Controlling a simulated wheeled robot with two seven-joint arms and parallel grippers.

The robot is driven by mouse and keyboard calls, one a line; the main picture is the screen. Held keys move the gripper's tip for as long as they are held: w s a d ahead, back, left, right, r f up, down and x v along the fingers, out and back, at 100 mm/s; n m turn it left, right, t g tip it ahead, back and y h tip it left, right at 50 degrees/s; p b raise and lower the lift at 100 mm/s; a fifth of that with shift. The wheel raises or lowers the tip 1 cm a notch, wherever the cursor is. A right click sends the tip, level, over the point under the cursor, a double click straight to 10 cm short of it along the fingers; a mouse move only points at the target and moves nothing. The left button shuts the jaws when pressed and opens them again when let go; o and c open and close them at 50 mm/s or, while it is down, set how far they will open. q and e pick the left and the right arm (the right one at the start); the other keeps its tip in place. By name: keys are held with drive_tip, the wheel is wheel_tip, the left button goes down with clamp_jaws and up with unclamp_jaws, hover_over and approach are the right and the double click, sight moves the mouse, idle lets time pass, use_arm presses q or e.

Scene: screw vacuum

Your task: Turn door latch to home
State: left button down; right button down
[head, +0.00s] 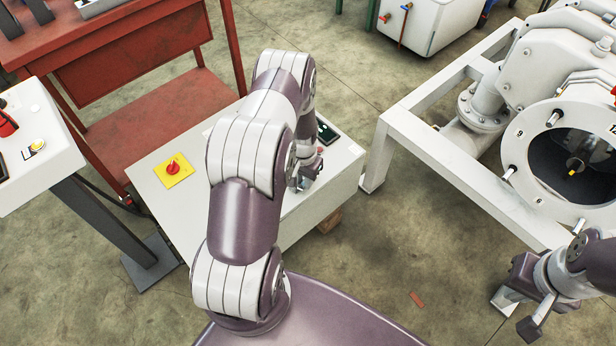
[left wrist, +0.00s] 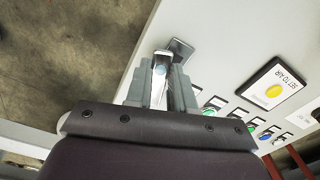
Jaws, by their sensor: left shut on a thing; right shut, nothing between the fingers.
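The door latch (left wrist: 160,72) shows in the left wrist view as a bright metal lever at the edge of a pale panel, with a small plate behind it. My left gripper (left wrist: 160,92) is shut on this lever, with grey fingers on both sides of it. In the head view my left gripper (head: 306,180) is at the right part of the white cabinet (head: 185,205); my own arm covers much of that cabinet, and the latch cannot be made out there. My right gripper (head: 528,325) is shut and empty at the lower right, above the floor.
A red emergency knob (head: 173,169) sits on a yellow plate on the cabinet. A red bench (head: 150,115) stands behind. A white frame (head: 440,150) with a round chamber (head: 575,150) stands right.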

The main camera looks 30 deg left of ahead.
use_arm(q)
drive_tip(key=shift+a+m, duration=0.4)
drive_tip(key=shift+m, duration=0.45)
drive_tip(key=shift+a+m, duration=0.35)
drive_tip(key=shift+m, duration=0.5)
drive_tip(key=shift+w, duration=0.1)
drive_tip(key=c, duration=1)
unclamp_jaws()
drive_tip(key=shift+o, duration=0.2)
wheel_tip(320, 180, up, 13)
drive_tip(key=p, duration=0.3)
drive_tip(key=shift+f, duration=0.15)
